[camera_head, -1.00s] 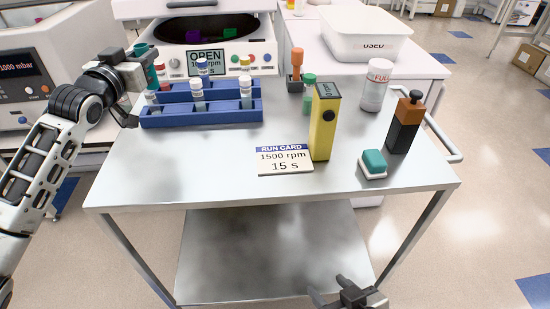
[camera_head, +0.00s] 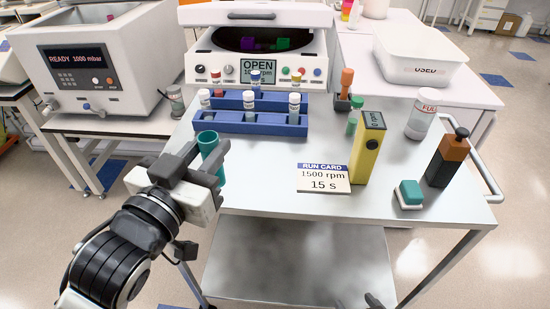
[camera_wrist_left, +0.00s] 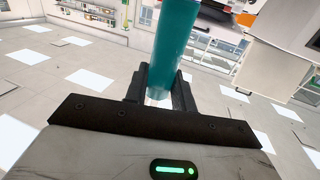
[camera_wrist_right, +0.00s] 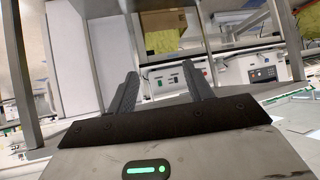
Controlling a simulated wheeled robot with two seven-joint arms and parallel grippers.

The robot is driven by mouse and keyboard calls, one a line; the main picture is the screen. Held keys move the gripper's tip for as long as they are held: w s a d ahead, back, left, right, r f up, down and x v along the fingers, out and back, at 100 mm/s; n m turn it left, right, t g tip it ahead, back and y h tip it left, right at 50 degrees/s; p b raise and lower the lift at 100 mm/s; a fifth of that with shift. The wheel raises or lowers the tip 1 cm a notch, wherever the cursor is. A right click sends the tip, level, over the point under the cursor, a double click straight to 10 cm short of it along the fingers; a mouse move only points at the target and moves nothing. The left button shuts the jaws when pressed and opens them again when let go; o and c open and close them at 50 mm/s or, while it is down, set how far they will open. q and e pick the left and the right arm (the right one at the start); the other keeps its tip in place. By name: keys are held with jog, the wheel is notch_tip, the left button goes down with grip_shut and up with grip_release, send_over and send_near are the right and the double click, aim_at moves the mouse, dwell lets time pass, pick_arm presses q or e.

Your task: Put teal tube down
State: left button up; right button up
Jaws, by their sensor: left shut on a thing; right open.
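The teal tube (camera_head: 212,155) is open at the top and stands nearly upright in my left gripper (camera_head: 205,172), at the left edge of the metal cart top (camera_head: 270,180). In the left wrist view the teal tube (camera_wrist_left: 178,45) sits between the two shut fingers (camera_wrist_left: 160,88). Whether its lower end touches the cart cannot be told. My right gripper (camera_wrist_right: 160,90) is open and empty in the right wrist view. Only a small part of it shows at the bottom edge of the head view.
A blue rack (camera_head: 250,122) with several capped tubes stands behind the teal tube. A run card (camera_head: 323,178), yellow timer (camera_head: 367,148), teal-topped block (camera_head: 410,194) and orange-black tool (camera_head: 447,158) stand to the right. An open centrifuge (camera_head: 255,70) is at the back. The cart's front middle is clear.

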aim_at(208, 151)
pick_arm(q)
jog(key=shift+w+f+b, duration=0.1)
jog(key=shift+f+b, duration=0.05)
jog(key=shift+b, duration=0.15)
jog(key=w+f+b, duration=0.1)
jog(key=b, duration=0.1)
jog(key=w+b, duration=0.1)
jog(key=b, duration=0.2)
jog(key=shift+a+f+b, duration=0.3)
jog(key=shift+f, duration=0.1)
jog(key=w+a+f, duration=0.1)
jog(key=w+f, duration=0.2)
jog(key=w+a+f+b, duration=0.1)
jog(key=w+f, duration=0.3)
jog(key=w+a+f, duration=0.1)
jog(key=w+f, duration=0.2)
jog(key=w, duration=0.1)
jog(key=shift+w+a+f+b, duration=0.15)
jog(key=shift+f+b, duration=0.1)
jog(key=shift+b, duration=0.15)
jog(key=shift+f, duration=0.25)
pick_arm(e)
jog(key=f, duration=0.1)
jog(key=a+f, duration=0.1)
jog(key=shift+w+a+f+m+t+y, duration=0.2)
jog(key=shift+w+f+m+t+y, duration=0.1)
jog(key=shift+f+t+y, duration=0.1)
pick_arm(q)
jog(key=shift+f, duration=0.1)
